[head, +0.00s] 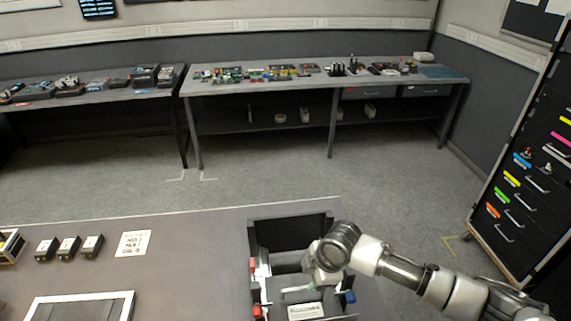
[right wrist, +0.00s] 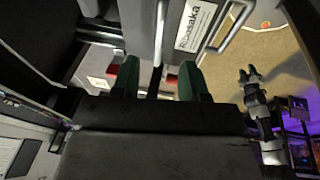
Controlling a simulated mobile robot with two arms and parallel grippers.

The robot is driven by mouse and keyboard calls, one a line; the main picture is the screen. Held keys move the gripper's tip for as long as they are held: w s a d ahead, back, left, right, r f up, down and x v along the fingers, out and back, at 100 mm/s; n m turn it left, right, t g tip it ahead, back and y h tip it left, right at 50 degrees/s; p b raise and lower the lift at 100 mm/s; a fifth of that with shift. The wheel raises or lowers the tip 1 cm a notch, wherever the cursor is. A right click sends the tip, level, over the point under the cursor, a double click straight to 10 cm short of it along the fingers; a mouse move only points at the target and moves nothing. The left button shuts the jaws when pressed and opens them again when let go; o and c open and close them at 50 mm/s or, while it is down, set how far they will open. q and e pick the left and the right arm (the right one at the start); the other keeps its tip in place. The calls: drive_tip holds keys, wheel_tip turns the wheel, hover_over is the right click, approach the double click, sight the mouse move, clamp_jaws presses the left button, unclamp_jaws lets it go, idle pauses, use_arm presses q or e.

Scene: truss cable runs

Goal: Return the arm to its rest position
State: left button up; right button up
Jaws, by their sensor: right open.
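My right arm comes in from the right in the head view and is still stretched out over the table. My right gripper (head: 318,274) is over the black open-topped holder (head: 290,222) at the table's right side. The wrist hides part of the gripper there. In the right wrist view the two dark green fingers of my right gripper (right wrist: 159,78) stand apart, with a clear gap between them. I see nothing clamped in the gap. My left gripper does not show in the head view.
The holder has red and blue parts (head: 348,297) at its sides. Several small black boxes (head: 68,247), a printed card (head: 133,243) and a framed panel (head: 80,308) lie on the table (head: 190,250). A drawer cabinet (head: 525,170) stands at right. The floor beyond is clear.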

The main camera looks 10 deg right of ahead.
drive_tip(key=s+a+m+t+y, duration=0.15)
drive_tip(key=s+a+m, duration=0.4)
drive_tip(key=s, duration=0.65)
drive_tip(key=s+d+r+m+h, duration=0.3)
drive_tip(key=s+d+m+h, duration=0.1)
drive_tip(key=s+d+m, duration=0.8)
wheel_tip(320, 180, down, 34)
drive_tip(key=s+d+f+n+g+b, duration=0.1)
drive_tip(key=s+b, duration=0.1)
drive_tip(key=b, duration=0.5)
drive_tip(key=s+d+f+b, duration=0.1)
drive_tip(key=s+f+b, duration=0.1)
drive_tip(key=s+f, duration=0.6)
drive_tip(key=s+d+f+g+b, duration=0.1)
drive_tip(key=s+d+f+b, duration=0.1)
drive_tip(key=s+f, duration=0.6)
wheel_tip(320, 180, down, 3)
drive_tip(key=shift+b, duration=0.5)
